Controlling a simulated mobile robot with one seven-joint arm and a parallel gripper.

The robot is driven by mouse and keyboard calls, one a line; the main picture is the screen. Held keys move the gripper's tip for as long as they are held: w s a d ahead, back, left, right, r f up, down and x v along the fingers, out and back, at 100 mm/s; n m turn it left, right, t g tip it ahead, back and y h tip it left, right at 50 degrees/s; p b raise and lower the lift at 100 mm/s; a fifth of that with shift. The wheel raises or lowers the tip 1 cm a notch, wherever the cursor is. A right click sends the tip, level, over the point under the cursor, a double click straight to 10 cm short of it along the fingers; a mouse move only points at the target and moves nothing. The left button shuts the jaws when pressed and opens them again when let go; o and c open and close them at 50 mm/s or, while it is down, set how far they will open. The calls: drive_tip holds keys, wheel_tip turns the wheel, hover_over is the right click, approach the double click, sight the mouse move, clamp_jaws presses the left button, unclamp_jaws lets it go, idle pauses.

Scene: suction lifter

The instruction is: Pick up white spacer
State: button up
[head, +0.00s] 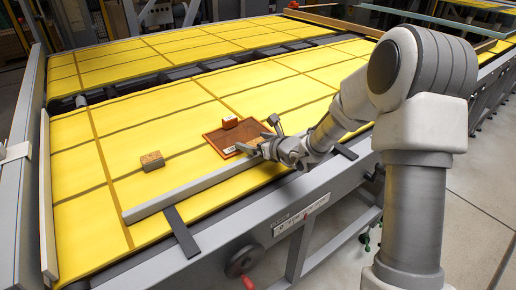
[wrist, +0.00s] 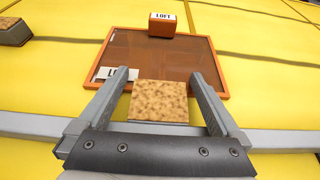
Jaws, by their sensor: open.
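A block with a speckled cork top (wrist: 159,98) shows between my fingers in the wrist view. A thin pale edge shows along its near side, so it may be the white spacer; its other sides are hidden. My gripper (wrist: 160,85) is open, with one finger on each side of the block and a gap on both sides. In the head view my gripper (head: 262,137) is over the near right part of the orange-rimmed tray (head: 211,137). A white piece marked LOFT (wrist: 104,75) lies at the tray's near left corner, partly behind my left finger.
An orange block with a white LOFT label (head: 230,122) stands at the tray's far edge. Another cork-topped block (head: 152,161) is on the yellow surface to the left. A grey rail (head: 185,192) runs along the near edge. Yellow surface left of the tray is mostly clear.

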drive_tip(key=shift+r, duration=0.1)
drive_tip(key=c, duration=1.5)
